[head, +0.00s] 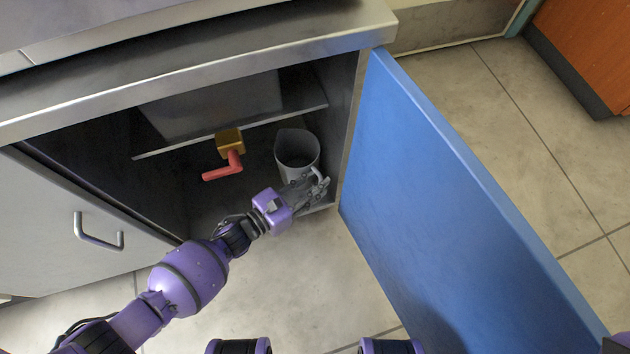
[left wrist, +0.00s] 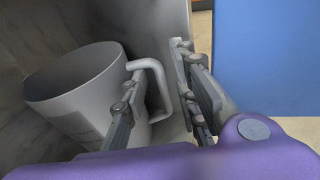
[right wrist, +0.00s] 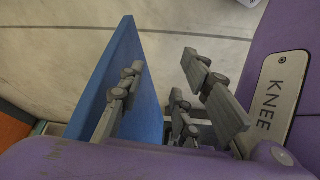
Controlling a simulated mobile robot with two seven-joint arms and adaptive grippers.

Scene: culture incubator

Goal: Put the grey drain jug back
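The grey drain jug (head: 297,160) stands upright inside the open cabinet, at the right side of its floor, below and right of a red-handled valve (head: 229,160). In the left wrist view the jug (left wrist: 85,95) shows its open rim and its handle (left wrist: 158,82). My left gripper (head: 312,186) is at the jug's handle side. Its fingers (left wrist: 160,100) are spread apart, with the handle between them; I see no clear grip on it. My right gripper (right wrist: 165,95) is open and empty, outside the cabinet near the blue door.
The blue cabinet door (head: 450,190) stands wide open on the right. A shelf edge (head: 270,130) runs above the jug, and the cabinet's right wall is close beside it. A closed grey door with a handle (head: 98,238) is on the left. The floor in front is clear.

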